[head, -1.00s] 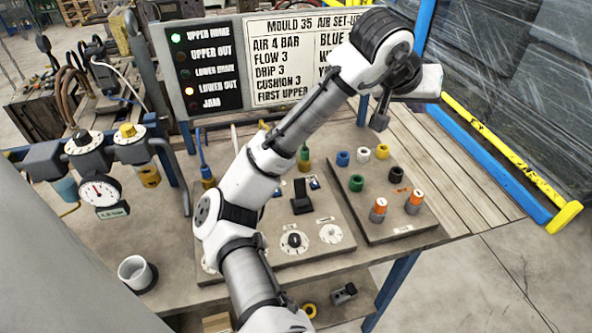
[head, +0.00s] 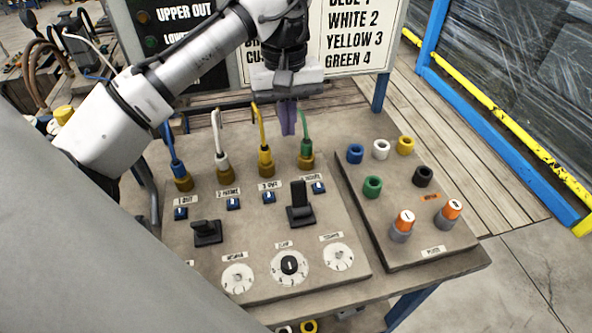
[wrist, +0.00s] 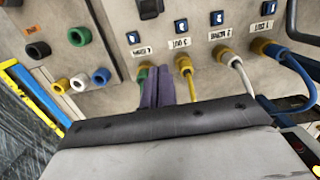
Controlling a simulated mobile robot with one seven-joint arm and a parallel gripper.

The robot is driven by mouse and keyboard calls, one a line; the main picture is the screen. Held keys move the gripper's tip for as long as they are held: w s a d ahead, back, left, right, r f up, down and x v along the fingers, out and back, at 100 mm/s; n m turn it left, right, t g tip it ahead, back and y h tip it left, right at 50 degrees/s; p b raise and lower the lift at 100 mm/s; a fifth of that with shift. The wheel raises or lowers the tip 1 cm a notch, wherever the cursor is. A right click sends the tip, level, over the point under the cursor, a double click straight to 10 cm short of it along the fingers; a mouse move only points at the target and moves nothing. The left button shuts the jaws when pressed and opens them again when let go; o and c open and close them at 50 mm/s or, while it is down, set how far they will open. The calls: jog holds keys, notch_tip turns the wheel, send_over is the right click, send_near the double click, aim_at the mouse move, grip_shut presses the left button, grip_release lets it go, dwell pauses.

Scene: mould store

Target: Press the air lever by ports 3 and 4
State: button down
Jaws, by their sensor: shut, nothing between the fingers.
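The air lever by ports 3 and 4 (head: 301,206) is black, and its handle stands upright on the front panel. Part of it shows at the top of the wrist view (wrist: 149,8). Port 3 (head: 265,161) has a yellow hose and port 4 (head: 306,162) a green one. My gripper (head: 289,132) is shut and empty, pointing down between these hoses, above and behind the lever and apart from it. Its purple fingers also show in the wrist view (wrist: 158,90); whether they touch the green hose, I cannot tell.
A second black lever (head: 206,231) sits lower by ports 1 and 2. Blue (head: 178,150) and white (head: 220,140) hoses rise there. Dials (head: 289,266) line the panel's front. A side plate (head: 441,250) holds coloured sockets and two orange-topped knobs. The sign board (head: 350,35) stands behind.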

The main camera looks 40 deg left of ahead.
aim_at(300, 199)
jog(key=shift+s, duration=0.1)
jog(key=f, duration=0.3)
jog(key=f+p, duration=0.1)
jog(key=f, duration=0.5)
jog(key=shift+s+d+f+p, duration=0.25)
jog(key=shift+d+p, duration=0.1)
jog(key=shift+s+d+r+p, duration=0.3)
jog(key=shift+s+d+p, duration=0.05)
jog(key=shift+s+d, duration=0.2)
jog(key=shift+s+d+r+p, duration=0.3)
jog(key=shift+s+d, duration=0.1)
jog(key=shift+d, duration=0.15)
jog(key=shift+s+d, duration=0.2)
jog(key=shift+d, duration=0.1)
